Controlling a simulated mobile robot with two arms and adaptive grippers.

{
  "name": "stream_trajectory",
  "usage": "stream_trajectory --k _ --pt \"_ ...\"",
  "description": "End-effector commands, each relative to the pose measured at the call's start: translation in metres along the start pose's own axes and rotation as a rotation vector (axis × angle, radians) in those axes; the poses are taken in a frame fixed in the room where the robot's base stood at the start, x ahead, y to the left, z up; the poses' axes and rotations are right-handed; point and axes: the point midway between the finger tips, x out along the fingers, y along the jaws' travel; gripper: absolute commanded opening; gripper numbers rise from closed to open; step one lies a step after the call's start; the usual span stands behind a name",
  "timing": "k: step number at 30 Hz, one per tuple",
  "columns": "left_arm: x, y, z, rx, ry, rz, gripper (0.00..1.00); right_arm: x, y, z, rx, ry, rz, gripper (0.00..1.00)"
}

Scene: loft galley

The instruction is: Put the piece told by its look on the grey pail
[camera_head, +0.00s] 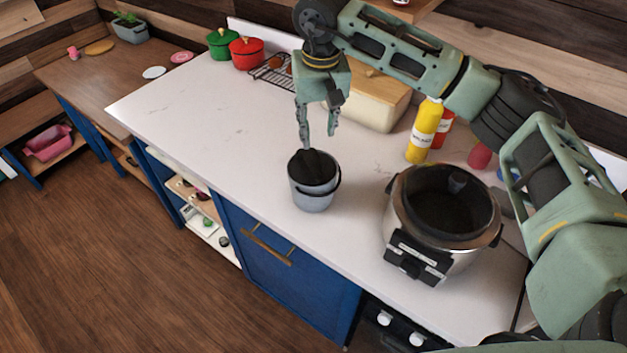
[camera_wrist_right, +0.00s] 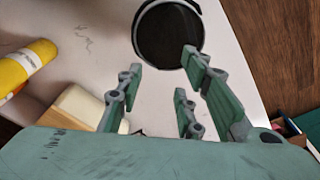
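The grey pail (camera_head: 314,198) stands upright on the white counter, near its front edge, with its handle hanging at the side. My right gripper (camera_head: 318,138) hangs above the pail, pointing down, with its fingers apart and nothing visible between them. In the right wrist view the pail (camera_wrist_right: 168,35) shows its dark inside just beyond the open fingers (camera_wrist_right: 160,88); I see no separate piece in it. Which thing is the piece cannot be told from these frames. My left gripper is not in view.
A slow cooker (camera_head: 440,220) stands right of the pail. Yellow (camera_head: 423,130) and red bottles, a cream bin (camera_head: 372,102), a wire rack (camera_head: 272,74), and red (camera_head: 246,53) and green pots (camera_head: 221,43) stand behind. The counter left of the pail is clear.

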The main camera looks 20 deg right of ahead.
Motion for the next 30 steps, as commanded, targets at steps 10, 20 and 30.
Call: stream_trajectory --k 10,20,30 --pt "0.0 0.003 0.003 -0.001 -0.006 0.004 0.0 -0.059 -0.001 -0.001 0.0 0.007 -0.002 0.34" --pt "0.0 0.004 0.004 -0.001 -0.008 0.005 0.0 -0.112 -0.001 0.0 0.0 0.002 -0.001 0.34" --pt "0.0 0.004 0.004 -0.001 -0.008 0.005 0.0 -0.12 0.0 0.0 0.0 0.001 0.0 0.34"
